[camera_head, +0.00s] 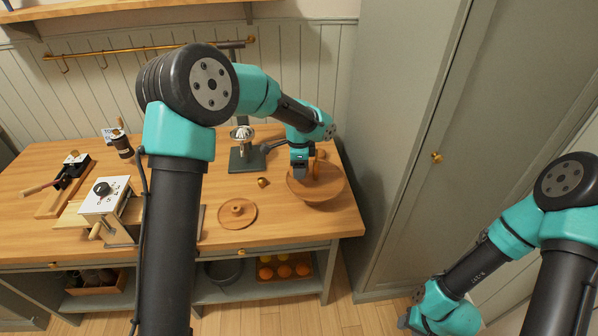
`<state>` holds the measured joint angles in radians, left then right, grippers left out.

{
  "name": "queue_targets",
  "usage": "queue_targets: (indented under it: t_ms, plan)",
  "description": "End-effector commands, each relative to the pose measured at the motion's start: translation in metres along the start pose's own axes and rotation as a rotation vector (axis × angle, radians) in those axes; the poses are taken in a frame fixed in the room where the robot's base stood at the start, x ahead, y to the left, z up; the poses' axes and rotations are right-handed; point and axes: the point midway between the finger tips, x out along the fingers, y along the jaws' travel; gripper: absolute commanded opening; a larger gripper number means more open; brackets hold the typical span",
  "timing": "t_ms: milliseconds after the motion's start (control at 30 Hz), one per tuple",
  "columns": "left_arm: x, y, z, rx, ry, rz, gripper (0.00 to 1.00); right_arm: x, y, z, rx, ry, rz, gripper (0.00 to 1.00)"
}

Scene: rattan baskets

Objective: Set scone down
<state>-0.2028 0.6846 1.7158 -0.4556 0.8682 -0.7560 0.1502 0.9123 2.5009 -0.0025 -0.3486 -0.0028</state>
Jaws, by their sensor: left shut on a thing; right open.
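I cannot tell whether the scone touches the board. My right gripper (405,321) is low at the bottom right, away from the counter, open, with its fingers barely showing.
A smaller round wooden piece with a knob (237,213) lies on the counter to the left. A tall grey cabinet (400,130) borders the counter on the right.

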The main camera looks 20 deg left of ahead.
Motion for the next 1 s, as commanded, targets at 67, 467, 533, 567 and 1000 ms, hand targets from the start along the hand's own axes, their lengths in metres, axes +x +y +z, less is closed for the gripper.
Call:
queue_targets:
  t_ms: [67, 467, 533, 567, 1000]
  plan:
    - [0.001, -0.006, -0.001, 0.0, 0.001, 0.0, 0.4, 0.0, 0.0, 0.0, 0.0, 0.0, 0.0, 0.43]
    - [0.001, -0.01, 0.0, 0.0, 0.0, -0.001, 0.4, 0.0, 0.0, 0.0, 0.0, 0.0, 0.0, 0.43]
    - [0.004, -0.015, 0.0, -0.001, 0.0, 0.001, 0.4, 0.0, 0.0, 0.0, 0.0, 0.0, 0.0, 0.43]
    - [0.008, -0.014, 0.0, 0.0, -0.001, 0.002, 0.4, 0.0, 0.0, 0.0, 0.0, 0.0, 0.0, 0.43]
    - [0.036, -0.013, 0.0, 0.0, 0.001, 0.0, 0.4, 0.0, 0.0, 0.0, 0.0, 0.0, 0.0, 0.43]
